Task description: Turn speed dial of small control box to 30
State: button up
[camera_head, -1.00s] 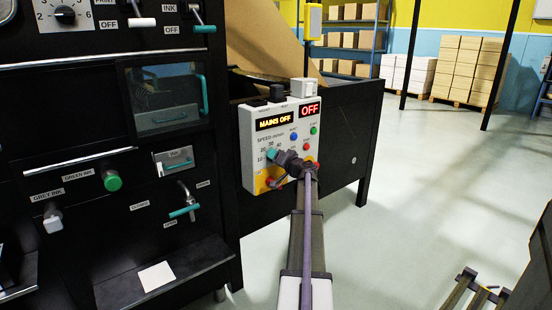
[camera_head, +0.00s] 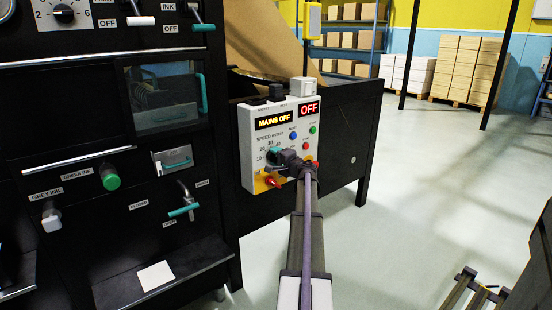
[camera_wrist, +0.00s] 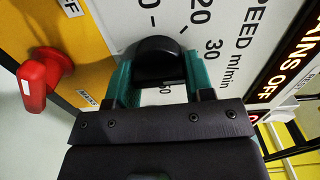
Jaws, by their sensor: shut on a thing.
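The small control box (camera_head: 247,145) is a white and yellow panel on the side of the black machine. Its black speed dial (camera_wrist: 158,52) shows in the wrist view, with the numbers 20 and 30 to its right; my fingers hide part of the scale. My gripper (camera_wrist: 161,70) has a teal finger on each side of the dial and is shut on it. In the head view my gripper (camera_head: 273,155) is at the box's lower middle and hides the dial. I cannot tell which number the dial points at.
A red switch (camera_wrist: 38,78) sits on the yellow part beside the dial; it also shows in the head view (camera_head: 272,182). The box's displays (camera_head: 274,120) read MAINS OFF and OFF. Small coloured buttons (camera_head: 293,135) lie right of the dial. Open floor (camera_head: 430,190) lies to the right.

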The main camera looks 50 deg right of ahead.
jog(key=shift+m, duration=0.4)
jog(key=o, duration=0.9)
jog(key=shift+s, duration=0.1)
jog(key=v, duration=1)
jog(key=shift+s+a, duration=0.1)
jog(key=shift+s, duration=0.2)
